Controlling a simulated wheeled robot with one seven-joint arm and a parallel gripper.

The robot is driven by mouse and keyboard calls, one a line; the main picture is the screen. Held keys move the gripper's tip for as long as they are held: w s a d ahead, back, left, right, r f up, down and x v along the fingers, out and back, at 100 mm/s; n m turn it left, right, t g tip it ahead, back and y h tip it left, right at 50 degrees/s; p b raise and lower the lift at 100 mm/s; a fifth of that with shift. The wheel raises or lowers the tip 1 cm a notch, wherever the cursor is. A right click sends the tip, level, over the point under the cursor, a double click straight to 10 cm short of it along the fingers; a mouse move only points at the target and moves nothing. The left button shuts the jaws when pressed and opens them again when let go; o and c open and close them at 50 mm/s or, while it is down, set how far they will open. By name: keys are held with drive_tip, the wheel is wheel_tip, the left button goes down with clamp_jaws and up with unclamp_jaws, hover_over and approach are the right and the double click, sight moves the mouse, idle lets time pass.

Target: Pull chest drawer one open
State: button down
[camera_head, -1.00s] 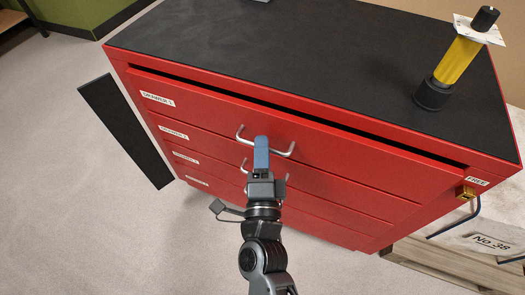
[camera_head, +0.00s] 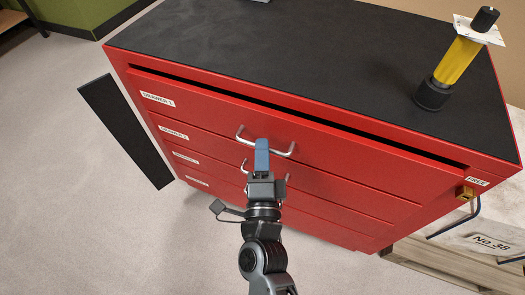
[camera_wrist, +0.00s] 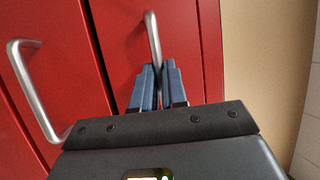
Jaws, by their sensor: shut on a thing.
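The red chest stands ahead with several drawers stacked in its front. Drawer one (camera_head: 200,104), labelled "DRAWER 1", is the top one. A dark gap runs along its upper edge, and its front looks close to the chest's frame. Its silver bar handle (camera_head: 284,152) is at the middle of the front. My gripper (camera_head: 262,147) reaches up to this handle from below. In the wrist view my gripper's blue fingers (camera_wrist: 158,85) close around the handle's bar (camera_wrist: 153,38), with the bar between them. The fingers hide part of the handle.
A lower drawer's handle (camera_wrist: 35,92) is close to my gripper on the left in the wrist view. A yellow and black cylinder (camera_head: 457,68) stands on the black top. A crate marked "No 38" (camera_head: 470,240) is at right.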

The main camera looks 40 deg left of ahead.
drive_tip(key=s+d+p, duration=0.2)
drive_tip(key=s, duration=0.9)
drive_tip(key=s+d+p, duration=0.2)
drive_tip(key=s+d, duration=0.1)
drive_tip(key=s, duration=0.9)
drive_tip(key=shift+d, duration=0.35)
drive_tip(key=c, duration=1.2)
unclamp_jaws()
drive_tip(key=v, duration=0.8)
drive_tip(key=shift+w, duration=0.1)
